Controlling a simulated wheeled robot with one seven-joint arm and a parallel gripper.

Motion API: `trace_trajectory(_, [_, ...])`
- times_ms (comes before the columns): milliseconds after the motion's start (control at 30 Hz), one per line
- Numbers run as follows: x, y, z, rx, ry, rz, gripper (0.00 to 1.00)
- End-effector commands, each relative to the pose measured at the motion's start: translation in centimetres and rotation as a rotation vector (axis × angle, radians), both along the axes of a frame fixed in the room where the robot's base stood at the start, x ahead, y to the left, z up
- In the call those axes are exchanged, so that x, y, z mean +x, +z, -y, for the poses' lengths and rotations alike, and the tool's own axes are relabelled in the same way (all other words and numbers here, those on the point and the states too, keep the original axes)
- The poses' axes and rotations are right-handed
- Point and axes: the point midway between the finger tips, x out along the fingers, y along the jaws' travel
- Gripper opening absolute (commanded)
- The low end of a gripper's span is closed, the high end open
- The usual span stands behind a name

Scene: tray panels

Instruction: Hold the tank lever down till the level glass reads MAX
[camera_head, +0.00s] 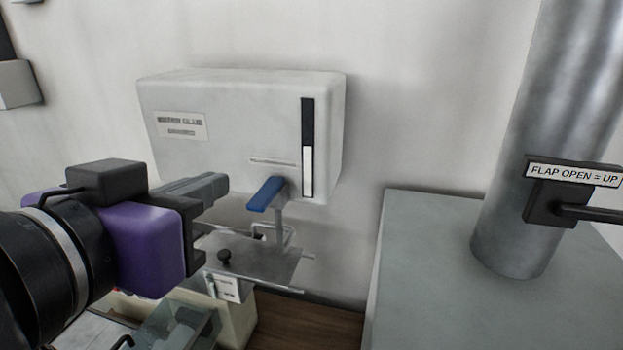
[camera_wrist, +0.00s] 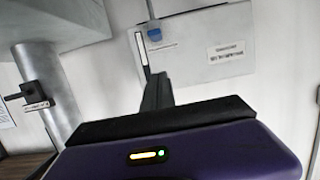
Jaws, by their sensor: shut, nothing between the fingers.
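The tank is a white box (camera_head: 225,135) on the wall; it shows upside down in the wrist view (camera_wrist: 205,65). Its level glass (camera_head: 308,150) is an upright strip at the right of the front, black above and white in about the lower half. No MAX mark is readable. The blue lever (camera_head: 266,194) juts out under the tank, left of the glass; it also shows in the wrist view (camera_wrist: 155,35). My gripper (camera_head: 222,184) is shut and empty, left of the lever and apart from it in the picture. Its fingers (camera_wrist: 157,90) show in the wrist view.
Below the lever is a metal shelf (camera_head: 270,265) with a black knob (camera_head: 224,256) and a spout above it. At right a grey cabinet (camera_head: 425,260) carries a thick metal pipe (camera_head: 525,190) with a black handle (camera_head: 590,213) labelled "FLAP OPEN = UP". Clear containers (camera_head: 180,325) stand lower left.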

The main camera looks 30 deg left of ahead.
Motion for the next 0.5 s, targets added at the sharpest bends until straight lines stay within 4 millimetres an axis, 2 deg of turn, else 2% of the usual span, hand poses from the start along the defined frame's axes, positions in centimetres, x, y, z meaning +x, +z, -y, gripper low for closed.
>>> trace_trajectory(167, [2.1, -0.4, -0.4, -0.002, -0.004, -0.001, 0.0])
trace_trajectory(500, [8.4, -1.9, -1.9, -0.004, -0.004, -0.002, 0.0])
